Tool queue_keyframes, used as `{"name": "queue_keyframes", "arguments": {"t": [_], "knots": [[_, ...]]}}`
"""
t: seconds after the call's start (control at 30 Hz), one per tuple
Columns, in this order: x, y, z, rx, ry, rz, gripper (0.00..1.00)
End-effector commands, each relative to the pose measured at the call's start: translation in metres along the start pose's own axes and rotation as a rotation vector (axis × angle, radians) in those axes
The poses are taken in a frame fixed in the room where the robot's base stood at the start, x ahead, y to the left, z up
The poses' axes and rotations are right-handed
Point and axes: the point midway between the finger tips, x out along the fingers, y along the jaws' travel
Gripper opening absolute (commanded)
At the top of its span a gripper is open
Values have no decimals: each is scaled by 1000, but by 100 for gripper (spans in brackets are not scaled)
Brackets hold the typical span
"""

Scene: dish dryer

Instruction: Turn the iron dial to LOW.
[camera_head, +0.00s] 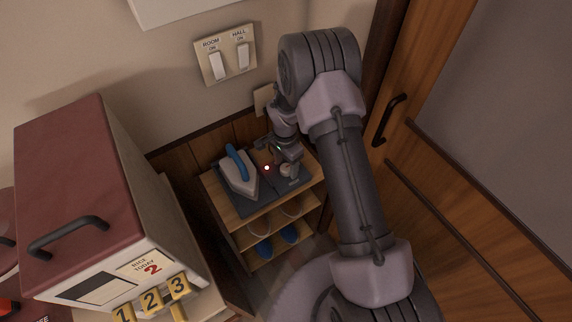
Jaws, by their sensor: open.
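The iron (238,183), pale with a blue handle, rests on a dark pad (252,208) on top of a small wooden shelf. A small pale round knob (286,171), which looks like the iron dial, sits on the dark panel to the right of the iron. A small red light (267,168) glows between the iron and the knob. My gripper (283,160) is open and points down just above or at the knob. I cannot tell whether its fingers are around the knob or touch it. The dial's marks are too small to read.
The wooden shelf (245,234) holds blue slippers (264,247) on its lower levels. A red-topped rice dispenser (75,180) with numbered yellow keys stands at the left. A switch plate (229,55) is on the wall. A wooden door with a dark handle (389,119) is at the right.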

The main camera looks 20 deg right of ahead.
Motion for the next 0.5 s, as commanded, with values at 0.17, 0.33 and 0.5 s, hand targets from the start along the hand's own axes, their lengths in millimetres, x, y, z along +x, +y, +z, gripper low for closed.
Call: {"name": "queue_keyframes", "arguments": {"t": [0.17, 0.33, 0.5], "knots": [[-41, -1, -1, -1, 2, -4, 59], [-98, -1, 0, 1, 2, -4, 59], [-145, 0, 0, 0, 2, -3, 59]]}}
